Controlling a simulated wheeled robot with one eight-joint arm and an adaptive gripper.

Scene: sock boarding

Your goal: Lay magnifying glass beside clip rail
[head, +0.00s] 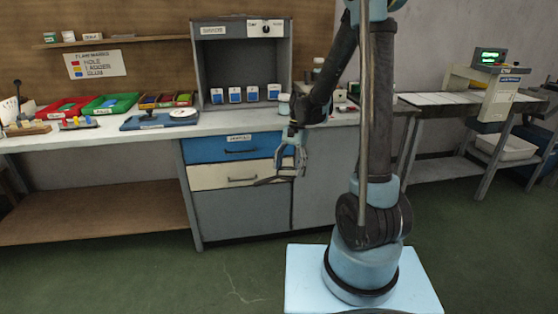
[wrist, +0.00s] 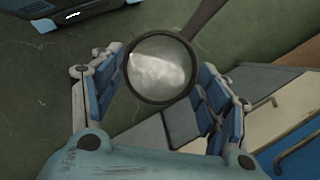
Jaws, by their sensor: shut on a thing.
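My gripper (head: 290,163) hangs in front of the drawer cabinet, below the worktop's height. It is shut on the magnifying glass (wrist: 158,68). In the wrist view the round lens with its dark rim sits between the two blue-padded fingers, and the dark handle points to the upper right. In the head view a thin dark part (head: 268,181) shows at the gripper, apparently the handle. A small rail with red, yellow and blue pieces (head: 77,123) lies at the worktop's left; I cannot tell for sure whether it is the clip rail.
The worktop (head: 150,131) carries red and green trays (head: 110,104), a blue board with a white disc (head: 160,119) and a grey booth (head: 241,60). Blue and cream drawers (head: 228,148) are shut behind my gripper. A conveyor-like bench (head: 440,98) stands at the right.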

